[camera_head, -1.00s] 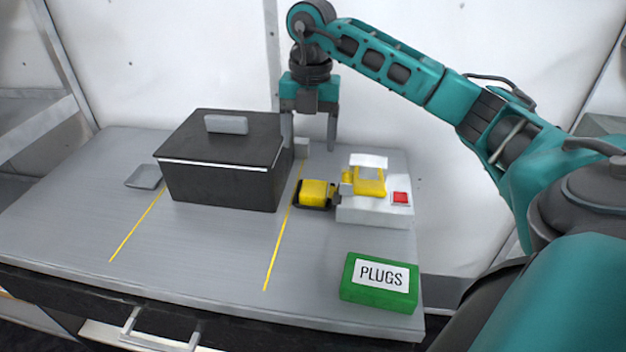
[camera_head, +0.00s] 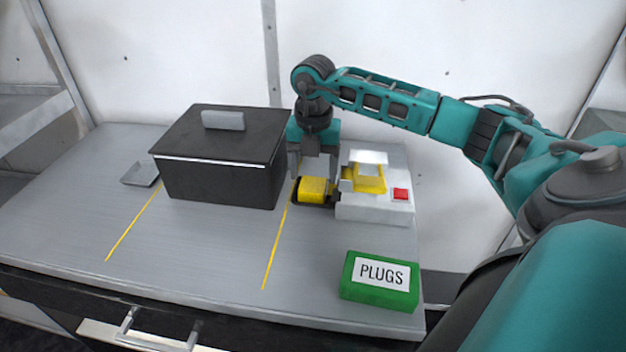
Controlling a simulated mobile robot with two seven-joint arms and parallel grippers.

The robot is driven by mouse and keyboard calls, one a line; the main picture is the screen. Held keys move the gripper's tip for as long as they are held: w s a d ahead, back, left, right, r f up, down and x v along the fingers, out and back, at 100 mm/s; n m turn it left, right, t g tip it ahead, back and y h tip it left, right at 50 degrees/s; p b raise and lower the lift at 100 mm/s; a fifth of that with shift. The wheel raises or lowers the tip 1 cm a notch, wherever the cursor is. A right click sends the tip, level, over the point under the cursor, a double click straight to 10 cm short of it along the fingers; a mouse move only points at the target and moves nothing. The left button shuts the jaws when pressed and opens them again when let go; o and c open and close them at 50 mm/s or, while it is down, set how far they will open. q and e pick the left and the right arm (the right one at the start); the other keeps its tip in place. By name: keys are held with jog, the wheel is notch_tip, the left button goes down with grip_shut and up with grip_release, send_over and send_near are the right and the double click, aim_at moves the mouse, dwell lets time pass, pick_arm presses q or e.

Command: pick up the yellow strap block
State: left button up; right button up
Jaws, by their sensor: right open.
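The yellow strap block (camera_head: 312,190) sits in a small dark holder on the bench, between the black box and the white device. My right gripper (camera_head: 313,177) points down right at the block, its jaws open, one finger at the block's left and the other at its right. The fingertips partly hide the block's back and sides, and I cannot tell whether they touch it. My left gripper is not in view.
A black lidded box (camera_head: 222,160) stands close on the left. A white device (camera_head: 375,205) with a yellow part and red button stands close on the right. A green PLUGS box (camera_head: 380,297) lies at the front right. The front middle of the bench is clear.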

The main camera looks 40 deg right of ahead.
notch_tip(320, 180, down, 2)
jog(key=shift+f, duration=0.1)
jog(key=c, duration=0.9)
